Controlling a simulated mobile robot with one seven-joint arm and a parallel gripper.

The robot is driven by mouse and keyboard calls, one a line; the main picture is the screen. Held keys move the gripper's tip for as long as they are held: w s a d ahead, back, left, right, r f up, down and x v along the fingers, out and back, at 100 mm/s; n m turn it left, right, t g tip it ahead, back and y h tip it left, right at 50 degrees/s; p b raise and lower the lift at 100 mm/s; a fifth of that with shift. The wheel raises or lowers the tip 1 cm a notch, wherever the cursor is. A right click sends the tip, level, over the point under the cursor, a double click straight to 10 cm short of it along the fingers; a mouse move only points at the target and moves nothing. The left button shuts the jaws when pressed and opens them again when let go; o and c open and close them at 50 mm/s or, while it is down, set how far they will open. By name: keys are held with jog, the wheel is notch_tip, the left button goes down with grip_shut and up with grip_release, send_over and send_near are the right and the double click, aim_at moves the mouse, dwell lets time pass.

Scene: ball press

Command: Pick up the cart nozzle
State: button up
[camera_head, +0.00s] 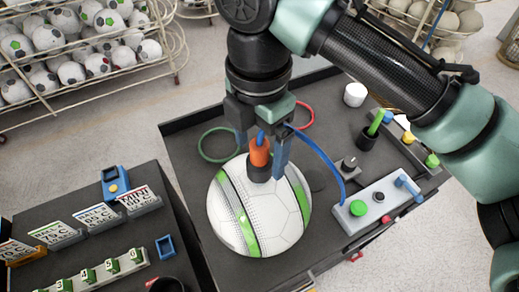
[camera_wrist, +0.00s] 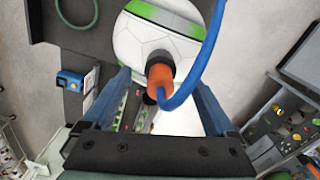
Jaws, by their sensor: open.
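The cart nozzle (camera_head: 260,153) has an orange body with a dark tip and stands upright at the top of the white and green ball (camera_head: 282,222). A blue hose (camera_head: 325,160) loops from it to the grey control box. My gripper (camera_head: 261,162) points down with its blue fingers apart, one on each side of the nozzle. In the wrist view the orange nozzle (camera_wrist: 158,76) shows between the fingertips of my gripper (camera_wrist: 160,80), with a visible gap to each finger. It does not look gripped.
The ball rests on the dark cart (camera_head: 190,150). The control box (camera_head: 378,205) with a green button stands at the right. A black cup with green sticks (camera_head: 368,137) and a white cylinder (camera_head: 355,94) are behind.

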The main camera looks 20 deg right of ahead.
jog(key=shift+f+p, duration=0.3)
jog(key=shift+f, duration=1.15)
jog(key=shift+c, duration=0.3)
grip_shut()
